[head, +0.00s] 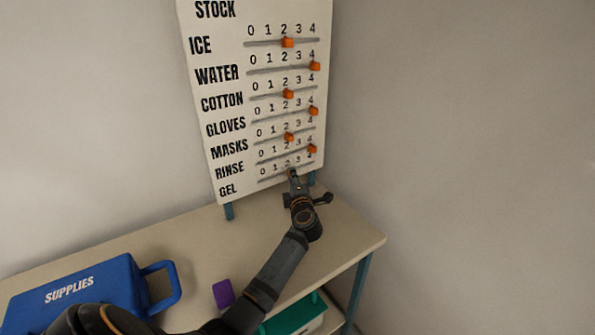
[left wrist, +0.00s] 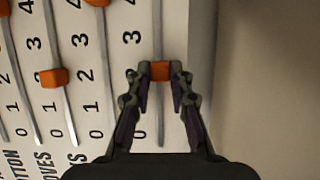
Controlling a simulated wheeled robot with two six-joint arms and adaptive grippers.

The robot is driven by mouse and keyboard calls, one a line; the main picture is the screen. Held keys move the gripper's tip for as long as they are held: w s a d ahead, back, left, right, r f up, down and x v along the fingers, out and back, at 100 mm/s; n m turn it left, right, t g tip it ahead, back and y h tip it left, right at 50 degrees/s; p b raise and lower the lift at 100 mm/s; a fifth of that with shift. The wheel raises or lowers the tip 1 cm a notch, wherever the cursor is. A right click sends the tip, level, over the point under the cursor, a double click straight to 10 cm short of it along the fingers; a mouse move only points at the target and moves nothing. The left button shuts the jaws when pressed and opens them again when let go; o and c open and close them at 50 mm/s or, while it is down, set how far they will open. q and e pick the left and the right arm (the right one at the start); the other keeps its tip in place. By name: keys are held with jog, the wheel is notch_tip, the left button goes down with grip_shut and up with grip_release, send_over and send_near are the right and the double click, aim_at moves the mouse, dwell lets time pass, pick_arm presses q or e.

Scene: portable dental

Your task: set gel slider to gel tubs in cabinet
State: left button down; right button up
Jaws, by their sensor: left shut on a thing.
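The white STOCK board (head: 222,100) stands upright at the back of the table, with a row and slider for each item. GEL is the lowest row. My left gripper (head: 293,174) is at the GEL row and covers its knob in the head view. In the left wrist view my left gripper (left wrist: 160,76) is shut on the orange gel slider (left wrist: 160,71), with a finger on each side. The knob sits below the 3 mark and well above 0, about at 2; the fingers hide the nearby numbers. My right gripper, the cabinet and gel tubs are not in view.
Other orange knobs, such as the RINSE knob (head: 312,149), sit close above. A blue SUPPLIES case (head: 75,290) and a purple block (head: 223,294) are on the table (head: 355,240). A teal-topped box (head: 295,318) is under it. The table's right end is clear.

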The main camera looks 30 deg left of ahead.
pick_arm(q)
jog(key=shift+s+a, duration=0.1)
jog(key=shift+s, duration=0.2)
jog(key=c, duration=1.5)
grip_release()
jog(key=shift+w+f, duration=0.1)
jog(key=shift+w, duration=0.05)
jog(key=shift+c, duration=0.2)
jog(key=shift+o, duration=1.7)
pick_arm(e)
jog(key=shift+s+a+r, duration=0.15)
jog(key=shift+s+a, duration=0.05)
jog(key=shift+a, duration=0.05)
